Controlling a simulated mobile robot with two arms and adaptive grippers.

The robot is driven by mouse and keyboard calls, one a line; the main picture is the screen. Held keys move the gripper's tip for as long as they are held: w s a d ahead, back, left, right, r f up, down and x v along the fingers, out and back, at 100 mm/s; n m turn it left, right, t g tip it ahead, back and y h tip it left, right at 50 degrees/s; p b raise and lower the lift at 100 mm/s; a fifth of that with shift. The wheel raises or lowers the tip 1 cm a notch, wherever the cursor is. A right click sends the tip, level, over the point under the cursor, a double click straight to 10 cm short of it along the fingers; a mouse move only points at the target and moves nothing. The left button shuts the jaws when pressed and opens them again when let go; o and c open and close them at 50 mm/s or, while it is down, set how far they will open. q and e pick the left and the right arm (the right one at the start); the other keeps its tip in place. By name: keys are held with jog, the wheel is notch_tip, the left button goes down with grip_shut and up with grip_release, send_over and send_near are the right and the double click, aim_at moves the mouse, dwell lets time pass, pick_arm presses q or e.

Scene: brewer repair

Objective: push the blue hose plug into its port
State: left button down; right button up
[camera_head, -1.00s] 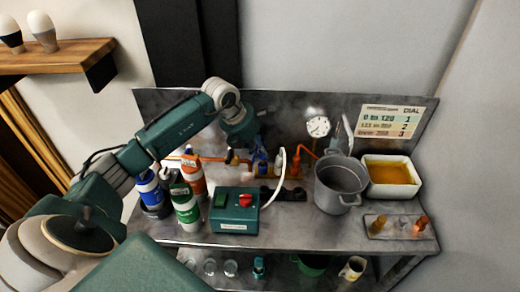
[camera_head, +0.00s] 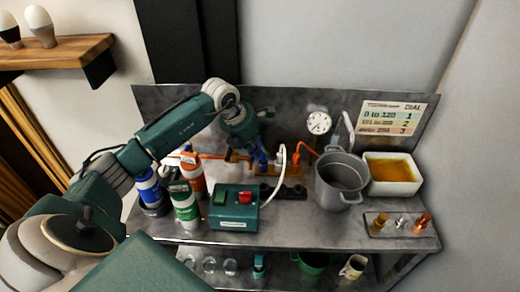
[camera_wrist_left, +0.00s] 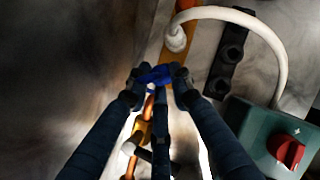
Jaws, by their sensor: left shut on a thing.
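The blue hose plug (camera_wrist_left: 155,75) is between the fingertips of my left gripper (camera_wrist_left: 158,82), which is shut on it in the left wrist view. In the head view the blue plug (camera_head: 263,158) shows small, just below my left wrist, at the brass manifold (camera_head: 290,171) along the back of the bench. The manifold also shows in the left wrist view (camera_wrist_left: 137,133), running under the gripper. The fingers and plug hide the port, so I cannot tell whether the plug is inside it. My right gripper is not in view.
A white hose (camera_wrist_left: 276,48) arches from near the manifold to the green control box (camera_head: 234,208), right of my gripper. A dark socket strip (camera_wrist_left: 229,57) lies beside it.

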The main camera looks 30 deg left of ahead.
pick_arm(q)
jog(key=shift+f+b, duration=0.7)
jog(key=shift+f, duration=0.2)
dwell(0.4)
jog(key=c, duration=0.9)
grip_release()
jog(key=shift+r, duration=0.15)
jog(key=shift+r+p, duration=2.1)
jog(key=shift+r, duration=1.35)
jog(key=shift+f, duration=0.1)
